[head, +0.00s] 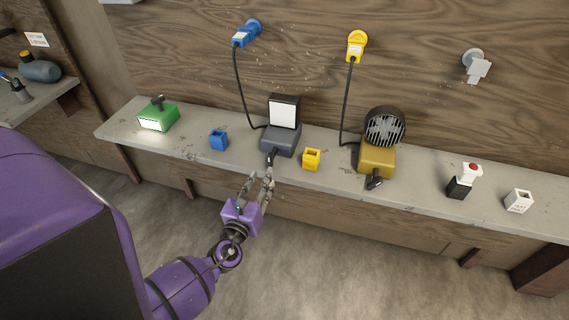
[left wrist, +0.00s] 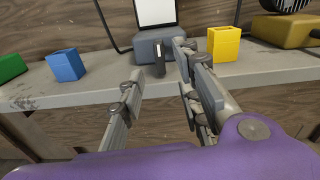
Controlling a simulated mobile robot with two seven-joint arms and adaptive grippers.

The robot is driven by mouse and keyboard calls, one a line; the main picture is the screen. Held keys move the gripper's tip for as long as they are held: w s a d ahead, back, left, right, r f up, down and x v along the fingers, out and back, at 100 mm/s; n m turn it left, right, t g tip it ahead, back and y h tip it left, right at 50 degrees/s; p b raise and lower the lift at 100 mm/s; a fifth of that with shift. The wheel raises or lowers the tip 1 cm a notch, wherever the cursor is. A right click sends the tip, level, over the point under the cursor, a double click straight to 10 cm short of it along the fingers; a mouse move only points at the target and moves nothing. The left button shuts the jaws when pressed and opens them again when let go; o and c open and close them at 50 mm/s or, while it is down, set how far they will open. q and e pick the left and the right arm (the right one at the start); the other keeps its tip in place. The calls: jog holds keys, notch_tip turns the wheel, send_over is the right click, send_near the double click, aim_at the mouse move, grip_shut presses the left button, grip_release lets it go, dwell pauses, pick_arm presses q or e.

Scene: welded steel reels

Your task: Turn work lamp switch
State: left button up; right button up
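The work lamp (head: 283,112) is a dark grey box with an upright white panel, standing on the narrow shelf. Its switch (head: 270,157) is a black lever on the front of the base. In the left wrist view the switch (left wrist: 159,62) stands between the directions of my two fingers, nearer the right one. My left gripper (head: 260,180) is open and empty, just in front of the shelf edge below the switch. Whether a fingertip touches the switch I cannot tell. My right gripper is not in view.
On the shelf (head: 335,176) a blue block (head: 218,140) and a yellow block (head: 311,159) flank the lamp. A green device (head: 158,116) with a lit front is left; a yellow fan (head: 379,145), a red-button box (head: 464,181) and a white block (head: 518,200) are right.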

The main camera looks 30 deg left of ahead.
aim_at(269, 161)
pick_arm(q)
jog(key=shift+m, duration=0.6)
jog(key=x, duration=0.7)
jog(key=shift+w+a+r+p, duration=0.1)
jog(key=shift+w+r+p, duration=0.15)
jog(key=shift+w+p, duration=0.15)
grip_shut()
